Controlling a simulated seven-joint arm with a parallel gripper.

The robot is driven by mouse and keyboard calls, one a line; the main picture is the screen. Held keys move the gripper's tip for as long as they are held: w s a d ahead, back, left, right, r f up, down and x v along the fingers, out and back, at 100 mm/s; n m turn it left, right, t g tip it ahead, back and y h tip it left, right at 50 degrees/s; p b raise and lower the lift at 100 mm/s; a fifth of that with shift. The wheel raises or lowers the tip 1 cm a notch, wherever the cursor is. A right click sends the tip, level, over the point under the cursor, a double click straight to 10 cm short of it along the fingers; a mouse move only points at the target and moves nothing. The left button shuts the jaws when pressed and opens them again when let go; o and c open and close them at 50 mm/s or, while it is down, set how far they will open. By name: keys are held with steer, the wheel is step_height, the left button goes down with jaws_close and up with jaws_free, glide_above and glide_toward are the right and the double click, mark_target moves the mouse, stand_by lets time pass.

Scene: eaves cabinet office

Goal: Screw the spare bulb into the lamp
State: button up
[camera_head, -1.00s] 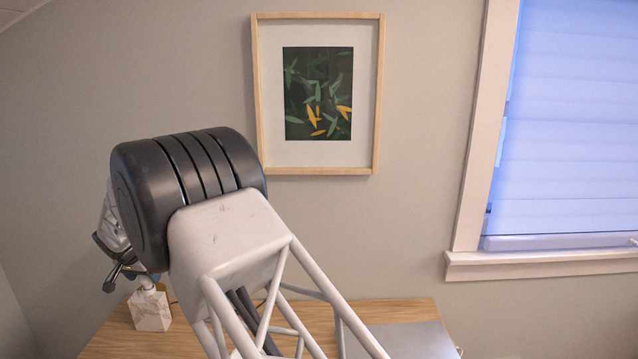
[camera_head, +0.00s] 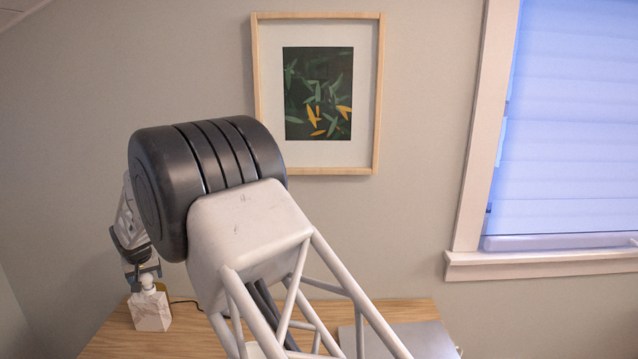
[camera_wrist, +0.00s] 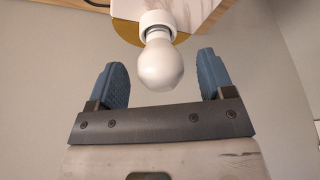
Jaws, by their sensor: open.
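The lamp has a marble block base (camera_head: 150,312) and stands at the left of the desk. In the wrist view its base (camera_wrist: 187,12) is at the top, with the white socket (camera_wrist: 157,22) on it. A white bulb (camera_wrist: 160,65) sits with its neck at the socket; how far it is screwed in cannot be told. The bulb also shows small in the head view (camera_head: 147,283). My gripper (camera_wrist: 164,75) is open, its blue fingers on either side of the bulb with gaps. In the head view my gripper (camera_head: 145,272) is just above the lamp, partly hidden by my arm.
The wooden desk (camera_head: 195,340) is partly hidden by my arm. A flat grey item (camera_head: 410,340) lies on its right part. A dark cord (camera_head: 185,301) runs behind the lamp. A framed picture (camera_head: 265,100) hangs on the wall, with a window (camera_head: 570,130) at the right.

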steer(key=shift+d+n+g+y, duration=0.1)
steer(key=shift+n+g+y, duration=0.25)
steer(key=shift+n, duration=1.15)
steer(key=shift+c, duration=0.2)
steer(key=c, duration=0.9)
steer(key=shift+c, duration=0.2)
steer(key=shift+m+t+h, duration=0.55)
steer(key=shift+m+h, duration=0.1)
steer(key=shift+m, duration=1.65)
steer(key=shift+s+a+m+h, duration=0.15)
steer(key=shift+m+h, duration=0.35)
steer(key=shift+m, duration=1.2)
steer(key=shift+a, duration=0.1)
